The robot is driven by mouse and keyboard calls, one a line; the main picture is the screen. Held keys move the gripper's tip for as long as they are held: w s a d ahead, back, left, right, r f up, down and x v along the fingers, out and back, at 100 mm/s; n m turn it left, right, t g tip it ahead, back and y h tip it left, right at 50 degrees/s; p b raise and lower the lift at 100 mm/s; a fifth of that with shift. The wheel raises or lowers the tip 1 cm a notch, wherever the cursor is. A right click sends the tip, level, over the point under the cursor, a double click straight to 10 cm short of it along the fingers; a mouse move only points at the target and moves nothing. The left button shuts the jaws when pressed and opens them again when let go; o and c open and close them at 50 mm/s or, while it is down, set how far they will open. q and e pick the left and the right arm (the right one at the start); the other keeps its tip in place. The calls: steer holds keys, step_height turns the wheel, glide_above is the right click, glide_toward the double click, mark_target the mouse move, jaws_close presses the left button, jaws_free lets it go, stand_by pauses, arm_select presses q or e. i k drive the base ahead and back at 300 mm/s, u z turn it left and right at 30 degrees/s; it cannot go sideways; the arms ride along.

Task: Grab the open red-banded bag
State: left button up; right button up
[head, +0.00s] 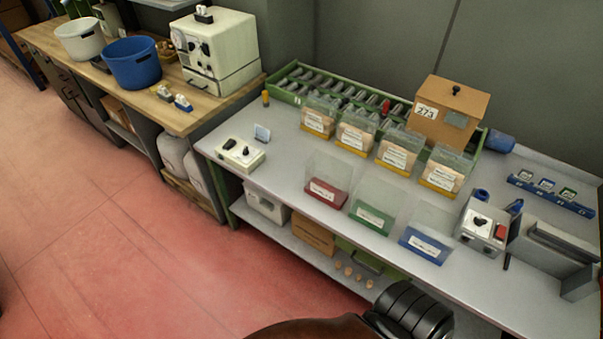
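The red-banded bag (326,191) stands upright on the grey workbench (280,172), left of two similar bags. It has clear walls, a red lower band and a white label. It looks empty, and its top appears open. The green-banded bag (371,214) and the blue-banded bag (424,242) stand to its right in the same row.
Several yellow-banded bags (397,152) stand behind, before a green roller tray (283,92) and a brown box (455,104). A white switch box (240,154) sits left. A grey device (483,226) stands right. Bare bench lies left of the red-banded bag.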

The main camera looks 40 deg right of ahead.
mark_target(328, 179)
steer(key=z, duration=0.15)
steer(key=i, duration=0.85)
steer(key=z, duration=0.35)
